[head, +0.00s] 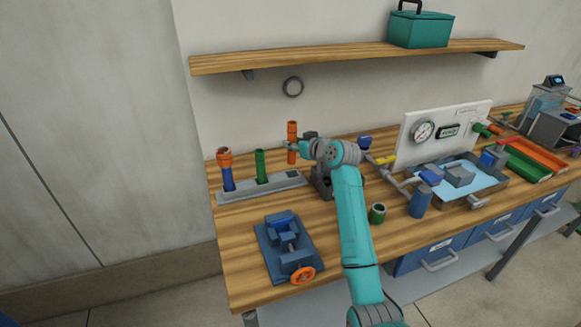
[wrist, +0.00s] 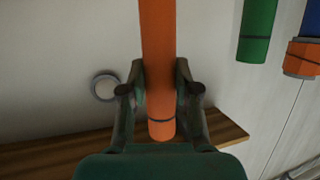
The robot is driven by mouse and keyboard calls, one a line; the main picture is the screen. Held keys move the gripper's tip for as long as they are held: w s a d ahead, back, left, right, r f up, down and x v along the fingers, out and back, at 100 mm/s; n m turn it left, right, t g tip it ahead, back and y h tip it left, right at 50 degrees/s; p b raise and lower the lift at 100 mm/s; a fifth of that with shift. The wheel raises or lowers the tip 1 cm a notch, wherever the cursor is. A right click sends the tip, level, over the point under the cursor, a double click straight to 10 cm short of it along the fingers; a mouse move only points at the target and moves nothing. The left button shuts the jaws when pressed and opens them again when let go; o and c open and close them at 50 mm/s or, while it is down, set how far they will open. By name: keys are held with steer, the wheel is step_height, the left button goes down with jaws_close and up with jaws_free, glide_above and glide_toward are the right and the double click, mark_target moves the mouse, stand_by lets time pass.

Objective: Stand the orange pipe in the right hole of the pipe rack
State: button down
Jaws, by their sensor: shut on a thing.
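My gripper (head: 291,144) is shut on the orange pipe (head: 292,130). The wrist view, which looks upside down, shows the orange pipe (wrist: 158,45) between both fingers (wrist: 160,95), with the banded end just past them. In the head view the pipe is upright, near the right end of the grey pipe rack (head: 238,194). Its lower end shows slightly above the rack, apart from it in the picture. The right hole itself is too small to make out. A green pipe (head: 261,166) stands in the middle of the rack.
A blue pipe with an orange collar (head: 226,170) stands at the rack's left. A blue vise (head: 284,243) is in front. A dark grey device (head: 322,183) sits close to the rack's right end. The wooden shelf (head: 330,56) hangs above; a wall ring (head: 293,87) is behind.

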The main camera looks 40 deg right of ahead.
mark_target(294, 163)
step_height(294, 163, down, 8)
steer(key=shift+r, duration=0.15)
stand_by(0.4)
steer(key=c, duration=0.8)
jaws_free()
steer(key=shift+c, duration=0.2)
steer(key=v, duration=1.2)
steer(key=shift+s, duration=0.1)
steer(key=shift+a, duration=0.1)
